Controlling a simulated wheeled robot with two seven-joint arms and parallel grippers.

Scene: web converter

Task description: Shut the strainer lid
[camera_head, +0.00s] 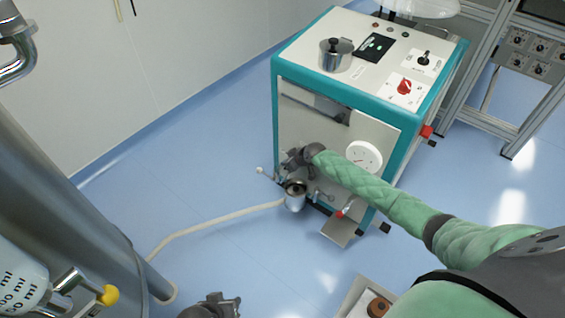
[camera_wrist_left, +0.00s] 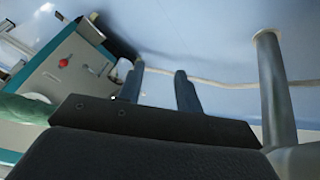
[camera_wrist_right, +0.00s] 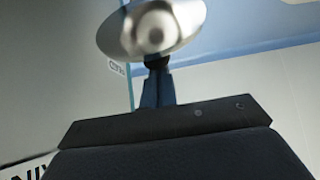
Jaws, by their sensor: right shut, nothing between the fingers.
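The strainer (camera_head: 295,200) is a small metal cup low on the front of the teal-edged machine, and its dark mouth shows from above. My right gripper (camera_head: 293,158) is just above and behind its rim, shut and empty. In the right wrist view, the shut fingertips of my right gripper (camera_wrist_right: 157,66) are at the lower edge of a shiny round metal piece (camera_wrist_right: 152,28). I cannot tell whether this is the lid or the cup, or whether they touch. No separate lid is clear in the head view. My left gripper (camera_wrist_left: 159,78) is open and empty, away from the strainer.
The machine (camera_head: 345,90) carries a lidded metal pot (camera_head: 335,55), a red knob (camera_head: 404,87) and a white gauge (camera_head: 364,156). A pale hose (camera_head: 215,223) runs left across the floor. A metal column (camera_head: 65,170) stands at left. The floor left of the machine is mostly clear.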

